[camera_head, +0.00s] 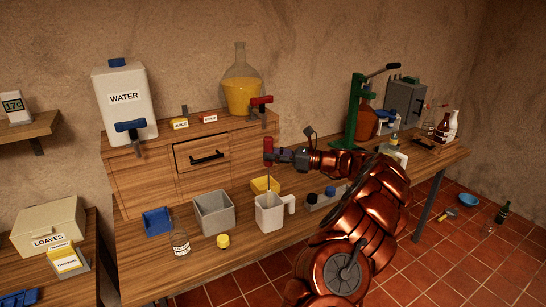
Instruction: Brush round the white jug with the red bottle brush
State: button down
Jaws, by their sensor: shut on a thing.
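The white jug (270,217) stands upright near the front edge of the wooden bench, its handle on the right. The red bottle brush (268,149) is held upright above the jug, its red handle at the top. Its thin shaft runs down to the jug's mouth, and its lower end is hidden inside or behind the rim. My gripper (273,154) is shut on the brush's handle, with my arm reaching in from the right.
A grey square container (214,212), a yellow box (264,185), a glass jar (180,243) and a yellow lid (223,240) stand close to the jug. A grey holder (325,198) is to its right. Drawers (203,153) rise behind.

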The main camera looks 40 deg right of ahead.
notch_tip(320, 180, up, 5)
jog(key=p, duration=0.3)
dwell(0.4)
jog(key=shift+r, duration=0.1)
dwell(0.4)
notch_tip(320, 180, up, 5)
jog(key=shift+f, duration=0.1)
dwell(0.5)
